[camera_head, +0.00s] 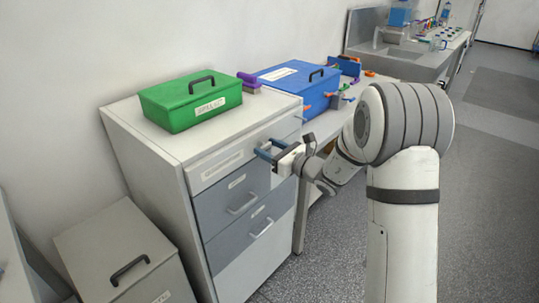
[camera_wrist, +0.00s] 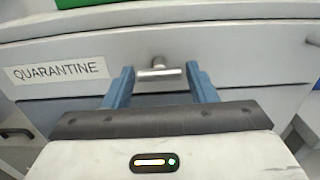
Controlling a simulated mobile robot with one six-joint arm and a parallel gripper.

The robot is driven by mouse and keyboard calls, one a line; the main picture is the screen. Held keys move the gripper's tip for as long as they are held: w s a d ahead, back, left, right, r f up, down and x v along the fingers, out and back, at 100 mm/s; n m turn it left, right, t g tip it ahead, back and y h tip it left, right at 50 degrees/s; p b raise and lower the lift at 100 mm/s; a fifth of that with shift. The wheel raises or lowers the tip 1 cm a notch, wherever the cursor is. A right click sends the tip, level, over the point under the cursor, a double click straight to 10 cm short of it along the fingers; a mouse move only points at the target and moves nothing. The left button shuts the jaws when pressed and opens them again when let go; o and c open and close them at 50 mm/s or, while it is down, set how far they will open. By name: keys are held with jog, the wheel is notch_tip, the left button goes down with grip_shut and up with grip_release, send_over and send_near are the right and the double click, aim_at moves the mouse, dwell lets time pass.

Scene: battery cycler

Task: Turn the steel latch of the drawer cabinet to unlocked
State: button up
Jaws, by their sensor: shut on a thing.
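The drawer cabinet (camera_head: 155,170) stands against the wall, with a pale top drawer above grey drawers. In the wrist view the steel latch (camera_wrist: 158,72) is on the front of the top drawer, right of the QUARANTINE label (camera_wrist: 60,71). Its bar lies about level across the picture, under a round steel hub. My gripper (camera_head: 266,149) is at the top drawer front. Its blue fingers (camera_wrist: 160,76) stand at the two ends of the bar and are shut on the latch. In the head view my gripper hides the latch.
A green box (camera_head: 190,101) sits on the cabinet top. A blue box (camera_head: 298,88) and coloured items are on the bench to the right. A grey bin (camera_head: 105,250) with a black handle stands left of the cabinet. The floor (camera_head: 330,235) at right is clear.

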jog(key=o, duration=1)
jog(key=shift+c, duration=0.2)
jog(key=v, duration=0.7)
jog(key=shift+s+d, duration=0.25)
jog(key=shift+d, duration=0.1)
